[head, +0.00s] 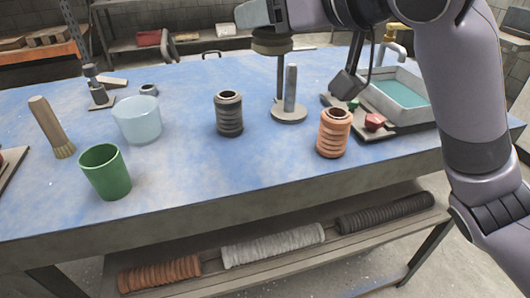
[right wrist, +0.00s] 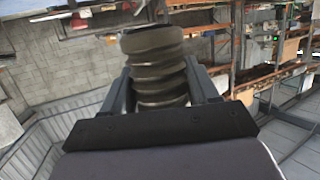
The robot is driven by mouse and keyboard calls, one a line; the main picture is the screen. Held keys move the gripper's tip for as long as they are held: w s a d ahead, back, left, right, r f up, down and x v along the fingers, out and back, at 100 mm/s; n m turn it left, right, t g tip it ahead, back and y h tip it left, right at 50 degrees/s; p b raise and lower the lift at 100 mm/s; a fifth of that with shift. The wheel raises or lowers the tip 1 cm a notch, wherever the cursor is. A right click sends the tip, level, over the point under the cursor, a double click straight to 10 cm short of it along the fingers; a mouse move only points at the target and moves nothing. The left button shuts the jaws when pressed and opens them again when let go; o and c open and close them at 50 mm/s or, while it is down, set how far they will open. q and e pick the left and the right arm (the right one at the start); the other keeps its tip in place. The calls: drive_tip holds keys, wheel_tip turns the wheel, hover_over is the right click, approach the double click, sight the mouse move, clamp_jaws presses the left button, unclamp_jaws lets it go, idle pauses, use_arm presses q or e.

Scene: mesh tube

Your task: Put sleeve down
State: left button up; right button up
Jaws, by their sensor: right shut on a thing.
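My right gripper (right wrist: 157,92) is shut on a ridged grey-brown sleeve (right wrist: 157,55), which stands up between its two fingers in the right wrist view. In the head view the right arm comes in from the upper right, and the brownish lower end of the sleeve (head: 272,44) shows below the gripper at the top edge. It is above the table, by a round stand (head: 289,116) with a light upright post and a darker rod. I cannot tell whether the sleeve touches the rod. A dark ridged sleeve (head: 229,115) and an orange one (head: 334,135) stand upright on the table.
The blue table (head: 200,175) also holds a green cup (head: 105,172), a pale translucent cup (head: 138,120), a brush (head: 52,128) and a water basin (head: 400,92) with a tap. Ridged tubes (head: 272,246) lie on the shelf below. The table's front middle is clear.

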drive_tip(key=shift+f+b, duration=1.9)
drive_tip(key=shift+f, duration=8)
drive_tip(key=shift+f, duration=0.2)
drive_tip(key=o, duration=1.1)
drive_tip(key=shift+s+d+r, duration=0.1)
drive_tip(key=shift+r, duration=0.15)
drive_tip(key=p+v, duration=0.1)
drive_tip(key=v, duration=1)
drive_tip(key=shift+s+d+r, duration=0.1)
drive_tip(key=shift+s+d, duration=0.1)
drive_tip(key=shift+d, duration=0.05)
